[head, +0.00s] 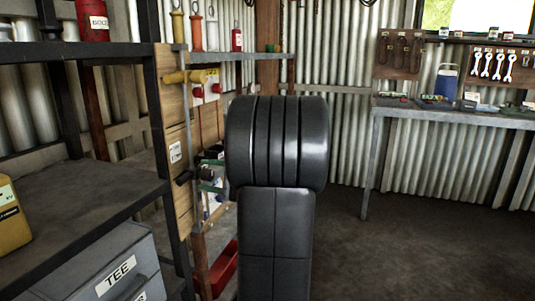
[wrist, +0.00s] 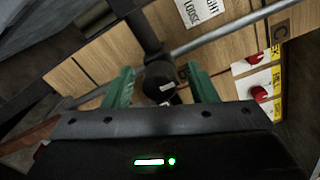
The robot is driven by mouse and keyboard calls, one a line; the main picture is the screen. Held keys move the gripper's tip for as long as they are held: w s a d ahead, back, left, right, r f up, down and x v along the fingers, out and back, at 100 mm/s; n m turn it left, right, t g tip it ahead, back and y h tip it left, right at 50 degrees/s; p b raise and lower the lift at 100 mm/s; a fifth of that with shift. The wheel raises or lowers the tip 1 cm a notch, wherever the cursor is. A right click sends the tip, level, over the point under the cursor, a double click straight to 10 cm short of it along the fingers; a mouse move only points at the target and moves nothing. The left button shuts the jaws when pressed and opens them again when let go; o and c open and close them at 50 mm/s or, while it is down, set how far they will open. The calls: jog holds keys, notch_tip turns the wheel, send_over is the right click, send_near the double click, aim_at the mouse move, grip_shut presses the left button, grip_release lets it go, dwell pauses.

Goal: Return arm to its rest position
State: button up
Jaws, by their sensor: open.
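My gripper (head: 208,175) is at the wooden panel (head: 173,120) left of centre in the head view, partly hidden by my arm. In the wrist view, my gripper's two green fingers (wrist: 162,84) stand apart. The round end of a black handle (wrist: 158,78) shows between them. I cannot tell whether the fingers touch it. The handle's bar runs up across a grey rod (wrist: 215,37) on the panel. The handle (head: 184,178) also shows in the head view, just left of my gripper.
A yellow fitting (head: 186,76) sticks out from the panel above. A shelf rack (head: 75,195) with a grey TEE drawer (head: 115,275) stands left. Red knobs (wrist: 261,94) on a white plate show at right in the wrist view. Open floor (head: 420,245) lies right, before a workbench (head: 450,112).

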jog(key=m+p, duration=0.3)
jog(key=p, duration=0.1)
jog(key=shift+r+m, duration=0.25)
jog(key=shift+m, duration=0.15)
jog(key=m+p, duration=0.7)
jog(key=m, duration=0.1)
jog(key=shift+w+y, duration=0.1)
jog(key=shift+y, duration=0.2)
jog(key=shift+f+m+p, duration=0.15)
jog(key=shift+m+p, duration=0.55)
jog(key=shift+m, duration=0.7)
jog(key=shift+f, duration=0.1)
